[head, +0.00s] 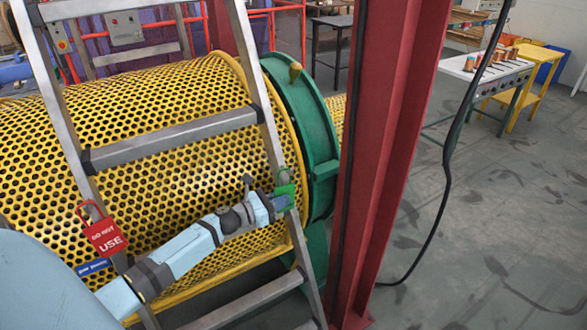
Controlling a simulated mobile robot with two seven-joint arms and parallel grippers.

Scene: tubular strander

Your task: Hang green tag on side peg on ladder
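The ladder (262,110) leans in front of the yellow perforated guard. The green tag (287,189) is at its right rail, small and partly covered by my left gripper (281,202). My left arm reaches up from the lower left, and its gripper appears shut on the green tag, right at the rail. The side peg cannot be made out there; I cannot tell whether the tag is on it. A red "DO NOT USE" tag (105,236) hangs at the left rail. My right gripper is not in view.
The yellow perforated guard (180,170) and a green ring flange (305,125) stand behind the ladder. A red column (385,150) rises close to the right, with a black cable (447,180) hanging beside it. A blue label (93,267) is at the lower left rail.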

